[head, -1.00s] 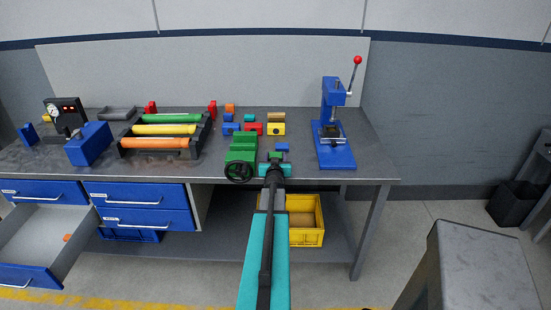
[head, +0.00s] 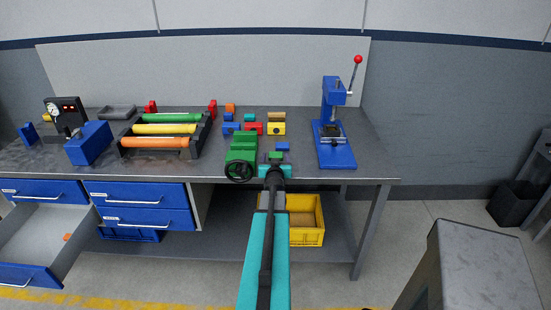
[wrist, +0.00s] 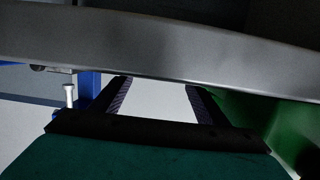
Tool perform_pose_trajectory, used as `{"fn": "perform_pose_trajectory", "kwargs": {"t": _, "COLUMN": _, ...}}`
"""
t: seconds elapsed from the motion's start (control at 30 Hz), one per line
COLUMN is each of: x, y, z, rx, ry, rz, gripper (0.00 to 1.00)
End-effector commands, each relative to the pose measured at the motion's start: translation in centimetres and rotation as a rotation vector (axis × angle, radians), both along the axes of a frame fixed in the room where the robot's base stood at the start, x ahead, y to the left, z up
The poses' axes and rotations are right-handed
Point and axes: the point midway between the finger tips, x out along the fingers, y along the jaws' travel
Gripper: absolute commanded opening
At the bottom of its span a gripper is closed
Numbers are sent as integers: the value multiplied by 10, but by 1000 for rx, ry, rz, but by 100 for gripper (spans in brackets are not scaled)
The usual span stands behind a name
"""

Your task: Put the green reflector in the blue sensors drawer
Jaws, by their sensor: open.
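The arm hides part of this area. In the wrist view my gripper (wrist: 152,88) is open, with nothing clearly between its dark fingers. An open blue drawer (head: 28,277) sticks out at the lower left, its grey inside showing a small orange piece. Its label cannot be read, so I cannot tell whether it is the sensors drawer.
A green vise (head: 241,155) stands just left of my gripper, and a blue press (head: 336,150) to its right. The grey bench edge (wrist: 180,45) crosses the wrist view. Small coloured blocks lie behind; a rack of rollers (head: 165,130) is farther left. A yellow bin (head: 308,236) sits below.

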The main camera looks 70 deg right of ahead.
Motion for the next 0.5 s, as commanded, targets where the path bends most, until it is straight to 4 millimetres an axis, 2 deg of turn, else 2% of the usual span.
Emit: {"fn": "perform_pose_trajectory", "kwargs": {"t": 0.5, "x": -17, "y": 43, "z": 9, "rx": 0, "ry": 0, "rz": -1, "gripper": 68}}
